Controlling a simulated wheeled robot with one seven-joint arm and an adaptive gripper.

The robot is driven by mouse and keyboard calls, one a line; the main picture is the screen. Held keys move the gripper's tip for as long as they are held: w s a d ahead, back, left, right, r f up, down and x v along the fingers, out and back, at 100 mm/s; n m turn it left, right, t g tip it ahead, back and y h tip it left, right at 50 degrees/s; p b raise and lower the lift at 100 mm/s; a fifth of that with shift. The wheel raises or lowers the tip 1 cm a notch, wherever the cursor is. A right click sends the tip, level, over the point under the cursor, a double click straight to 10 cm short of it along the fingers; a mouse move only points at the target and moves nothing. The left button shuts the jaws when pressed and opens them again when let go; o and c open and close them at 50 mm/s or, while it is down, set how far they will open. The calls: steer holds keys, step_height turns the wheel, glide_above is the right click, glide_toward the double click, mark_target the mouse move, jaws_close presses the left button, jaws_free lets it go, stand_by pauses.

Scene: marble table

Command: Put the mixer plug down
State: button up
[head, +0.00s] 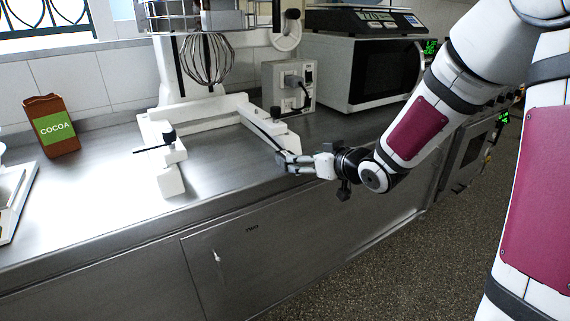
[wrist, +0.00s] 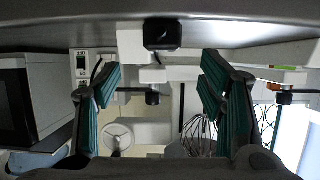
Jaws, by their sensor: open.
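My gripper (head: 284,160) is at the counter's front edge, beside the end of the mixer's right leg. In the wrist view, which is upside down, its two green-padded fingers (wrist: 163,92) are apart with nothing held between them. A black block (wrist: 162,33) with a round face shows near the counter, in front of a white part of the mixer; it may be the mixer plug, but I cannot be sure. In the head view I cannot make it out. A dark plug with a cord (head: 293,80) shows on the white outlet box (head: 273,94). The white mixer (head: 171,75) stands behind, with its whisk.
A microwave (head: 345,75) with a scale on top stands right of the outlet box. A brown cocoa pack (head: 54,128) stands at the left. The metal counter (head: 90,205) is clear between the pack and the mixer. The counter front drops to the floor.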

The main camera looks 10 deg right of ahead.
steer(key=b+x, duration=0.3)
steer(key=x, duration=0.6)
steer(key=shift+w+a+f, duration=0.1)
steer(key=shift+a, duration=0.05)
steer(key=c, duration=1.4)
